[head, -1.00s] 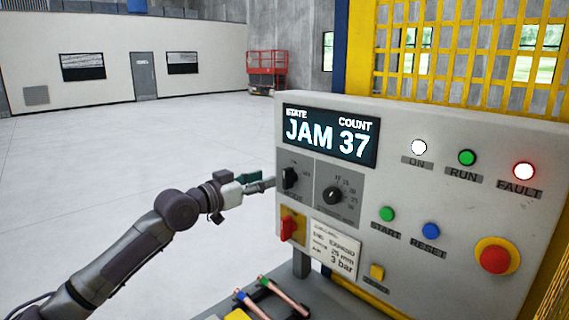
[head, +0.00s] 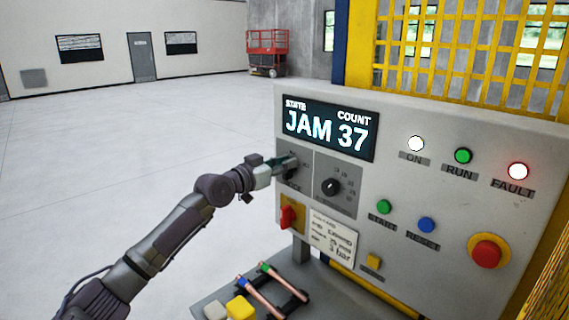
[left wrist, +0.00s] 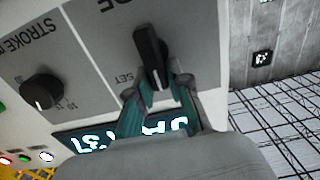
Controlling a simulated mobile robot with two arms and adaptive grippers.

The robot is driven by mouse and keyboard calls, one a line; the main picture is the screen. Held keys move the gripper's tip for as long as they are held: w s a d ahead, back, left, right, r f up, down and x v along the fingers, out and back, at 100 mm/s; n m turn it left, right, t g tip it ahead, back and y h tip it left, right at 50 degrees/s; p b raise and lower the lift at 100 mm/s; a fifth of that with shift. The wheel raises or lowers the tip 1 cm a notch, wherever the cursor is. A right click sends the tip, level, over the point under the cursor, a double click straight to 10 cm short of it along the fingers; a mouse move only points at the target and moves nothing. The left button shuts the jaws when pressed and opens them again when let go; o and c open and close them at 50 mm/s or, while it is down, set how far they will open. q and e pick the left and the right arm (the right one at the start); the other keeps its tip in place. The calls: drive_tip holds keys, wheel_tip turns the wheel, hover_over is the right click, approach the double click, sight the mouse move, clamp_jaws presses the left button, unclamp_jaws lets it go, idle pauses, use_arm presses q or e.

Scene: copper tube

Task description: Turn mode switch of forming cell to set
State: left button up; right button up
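The mode switch is a black bar knob (left wrist: 150,52) on a grey plate, seen upside down in the left wrist view. A SET label (left wrist: 124,78) lies beside its end. My left gripper (left wrist: 158,88) has its two teal-and-grey fingers apart, one on each side of the knob's near end. I cannot tell whether they touch it. In the head view my left gripper (head: 288,166) is at the panel's upper left and hides most of the switch. The forming cell's display (head: 326,130) reads JAM 37. My right gripper is not in view.
A stroke dial (head: 331,187) sits right of the mode switch, and a red rotary switch (head: 288,217) below it. The fault lamp (head: 517,171) glows red. Copper tubes (head: 262,297) lie on a rack below the panel. The floor to the left is clear.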

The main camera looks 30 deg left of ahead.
use_arm(q)
clamp_jaws()
drive_tip(key=shift+d+f+m+b, duration=0.15)
drive_tip(key=shift+m+b, duration=0.35)
drive_tip(key=shift+b, duration=0.4)
drive_tip(key=m+b, duration=0.2)
drive_tip(key=shift+s+d+b, duration=0.1)
drive_tip(key=shift+d+b, duration=0.05)
drive_tip(key=shift+b, duration=0.15)
drive_tip(key=shift+s+d+f+m+b, duration=0.1)
drive_tip(key=shift+d+m+b, duration=0.2)
drive_tip(key=shift+m, duration=1.2)
drive_tip(key=shift+s+d+f+m+b, duration=0.15)
drive_tip(key=shift+m+b, duration=0.2)
drive_tip(key=shift+m, duration=1.15)
drive_tip(key=shift+w+d+f+m+b, duration=0.15)
drive_tip(key=shift+m+b, duration=0.2)
drive_tip(key=shift+m, duration=1.15)
drive_tip(key=shift+s, duration=0.1)
